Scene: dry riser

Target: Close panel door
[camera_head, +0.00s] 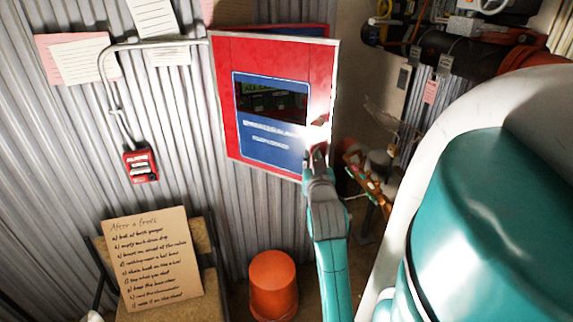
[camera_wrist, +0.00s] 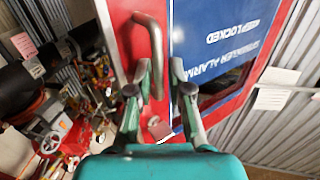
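The panel door (camera_head: 226,90) is red with a blue label and a dark window. It hangs on the corrugated wall in the head view. A strip of red cabinet (camera_head: 318,29) shows behind its top edge, so it looks slightly ajar, though the gap is hard to judge. In the wrist view the door (camera_wrist: 130,42) fills the upper middle, its lettering upside down. A metal bar handle (camera_wrist: 157,50) stands out from it. My gripper (camera_wrist: 160,68) is open at the door, its fingers apart, with the handle's lower end between them. In the head view my gripper (camera_head: 318,155) partly covers the door's lower right.
A red alarm box (camera_head: 141,165) is on the wall at left. A chair with a cardboard note (camera_head: 155,260) and an orange bucket (camera_head: 273,285) stand below.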

